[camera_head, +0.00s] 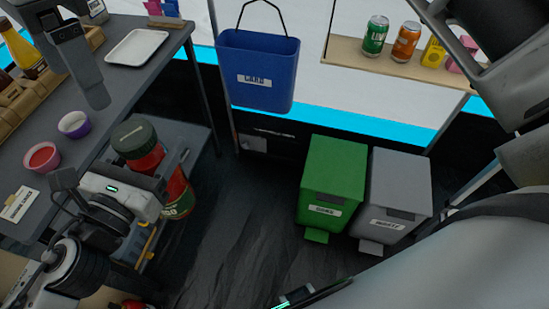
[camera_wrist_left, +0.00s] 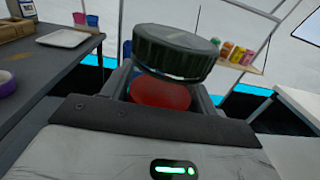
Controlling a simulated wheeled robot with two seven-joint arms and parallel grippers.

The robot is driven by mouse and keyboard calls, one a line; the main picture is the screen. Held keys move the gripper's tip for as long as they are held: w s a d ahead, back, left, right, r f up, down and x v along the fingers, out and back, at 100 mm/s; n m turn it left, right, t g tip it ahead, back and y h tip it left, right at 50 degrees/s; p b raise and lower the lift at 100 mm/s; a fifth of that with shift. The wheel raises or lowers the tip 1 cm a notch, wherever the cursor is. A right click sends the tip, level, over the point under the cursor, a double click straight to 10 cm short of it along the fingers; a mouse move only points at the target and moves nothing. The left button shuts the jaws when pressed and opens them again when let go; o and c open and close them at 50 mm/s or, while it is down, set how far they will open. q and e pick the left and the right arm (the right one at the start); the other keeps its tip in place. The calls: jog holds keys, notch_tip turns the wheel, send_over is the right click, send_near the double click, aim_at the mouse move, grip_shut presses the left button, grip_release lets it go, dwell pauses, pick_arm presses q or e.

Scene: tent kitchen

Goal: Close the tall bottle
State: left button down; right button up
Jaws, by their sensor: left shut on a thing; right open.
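The tall bottle (camera_head: 180,196) is red with a label near its base. It is beside the dark table in the head view, partly hidden by my left gripper. Its dark green, ridged cap (camera_head: 134,136) is over its top. In the left wrist view the cap (camera_wrist_left: 176,52) looks tilted above the red bottle top (camera_wrist_left: 160,95). I cannot tell whether the cap is fully seated. My left gripper (camera_head: 168,168) is shut on the bottle below the cap, a finger on each side.
The table (camera_head: 110,85) holds a white tray (camera_head: 138,47), a purple cup (camera_head: 74,124) and a red-filled cup (camera_head: 42,157). A lower shelf (camera_head: 196,138) is behind the bottle. A blue bin (camera_head: 258,65) hangs beyond. Green (camera_head: 334,168) and grey (camera_head: 398,185) bins stand right. Floor between is clear.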

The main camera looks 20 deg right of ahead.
jog(key=s+a+m+g+y, duration=0.5)
jog(key=a+g+y, duration=0.3)
jog(key=y, duration=0.7)
jog(key=w+d+f+m+t+y, duration=0.2)
jog(key=w+d+m+t+y, duration=0.5)
jog(key=m+t, duration=0.65)
jog(key=w+d+f+m+t+h, duration=0.3)
jog(key=d+f+m+t+h, duration=0.35)
jog(key=m, duration=0.45)
jog(key=w+d+f+m+t+h, duration=0.3)
jog(key=d+f+m+t+h, duration=0.35)
jog(key=m, duration=0.35)
jog(key=s+d+f+m+g+h, duration=0.3)
jog(key=s+f+m, duration=0.5)
jog(key=f, duration=0.3)
jog(key=s+d+f+m+g+h, duration=0.3)
jog(key=s+d+f+m, duration=0.3)
jog(key=s+f+m, duration=0.2)
notch_tip(320, 180, down, 3)
jog(key=shift+d+m+g+h, duration=0.3)
jog(key=shift+m+g, duration=0.25)
jog(key=shift+m, duration=0.4)
